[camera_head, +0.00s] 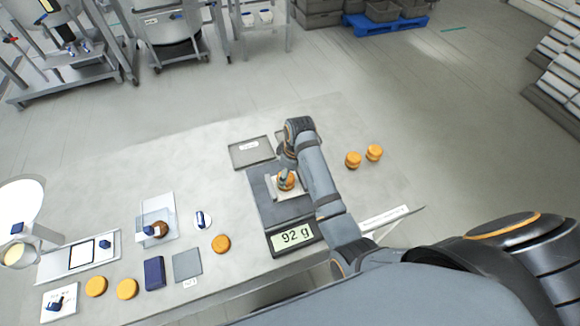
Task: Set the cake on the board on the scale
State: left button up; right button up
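The scale (259,199) stands near the middle of the table, and its display (292,236) reads 92 g. A small pale board (300,192) lies on its dark platform. An orange-brown round cake (286,184) is at the board, partly covered by my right gripper (285,174). The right arm comes in from the lower right and reaches over the scale, with the gripper pointing down at the cake. The fingers are small and partly hidden, so I cannot tell whether they are closed on it. My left gripper is not in view.
Two filled rounds (353,160) (374,153) stand right of the scale. A grey tray (251,152) lies behind it. Left are single rounds (221,244) (128,289) (96,286), a navy block (154,273), a grey square (187,264) and a clear tray (158,207) with a brown round.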

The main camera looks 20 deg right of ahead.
aim_at(292, 180)
jog(key=r, duration=0.2)
jog(key=r+b, duration=0.1)
jog(key=r, duration=0.3)
jog(key=shift+s+d+r+b, duration=0.3)
jog(key=shift+s+d+r, duration=0.05)
jog(key=shift+s, duration=0.05)
jog(key=shift+s+r, duration=0.1)
jog(key=shift+r, duration=0.4)
